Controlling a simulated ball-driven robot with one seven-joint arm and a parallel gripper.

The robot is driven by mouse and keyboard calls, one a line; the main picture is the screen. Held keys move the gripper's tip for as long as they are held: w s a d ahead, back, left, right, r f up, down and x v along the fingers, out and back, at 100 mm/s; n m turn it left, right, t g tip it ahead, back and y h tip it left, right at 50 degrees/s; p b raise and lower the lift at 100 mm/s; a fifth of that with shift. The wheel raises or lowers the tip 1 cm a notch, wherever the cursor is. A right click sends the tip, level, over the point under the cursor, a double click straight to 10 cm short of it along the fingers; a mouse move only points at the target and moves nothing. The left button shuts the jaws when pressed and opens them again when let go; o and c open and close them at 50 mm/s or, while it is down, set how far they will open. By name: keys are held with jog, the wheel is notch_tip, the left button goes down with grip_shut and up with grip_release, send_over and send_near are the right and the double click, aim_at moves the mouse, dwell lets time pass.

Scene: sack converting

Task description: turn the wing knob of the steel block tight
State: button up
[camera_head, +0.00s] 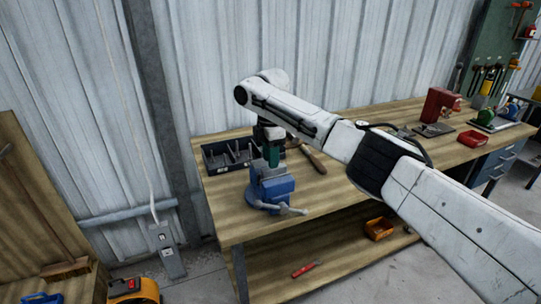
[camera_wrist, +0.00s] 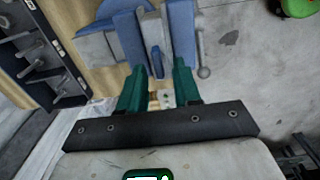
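A blue vise (camera_head: 268,190) stands on the workbench; it also shows at the top of the wrist view (camera_wrist: 183,35). A grey piece, apparently the steel block (camera_wrist: 153,30), sits between its jaws. A small blue upright piece (camera_wrist: 157,62), possibly the wing knob, shows just below it in the wrist view. My gripper (camera_wrist: 158,68) has its two green fingers apart, one on each side of this piece, with gaps visible.
A black slotted tray (camera_head: 228,156) stands left of the vise, and a wooden-handled tool (camera_head: 312,158) lies behind it. The vise's handle (camera_head: 288,210) sticks out in front. A red device (camera_head: 438,104) and red box (camera_head: 472,138) stand farther right. The bench's front middle is clear.

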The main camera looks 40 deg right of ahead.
grip_shut()
jog(key=shift+m+p, duration=0.35)
jog(key=shift+m, duration=0.05)
jog(key=m+p, duration=0.2)
jog(key=m, duration=0.2)
jog(key=shift+w, duration=0.2)
jog(key=m, duration=0.4)
jog(key=m+p, duration=0.1)
jog(key=m, duration=0.1)
jog(key=shift+w+d, duration=0.15)
jog(key=shift+d, duration=0.15)
jog(key=m, duration=0.6)
jog(key=shift+d+m+b, duration=0.3)
jog(key=shift+b, duration=0.05)
jog(key=m, duration=0.6)
jog(key=shift+d+r, duration=0.1)
jog(key=shift+d, duration=0.2)
jog(key=shift+m, duration=0.4)
jog(key=shift+o, duration=0.5)
grip_release()
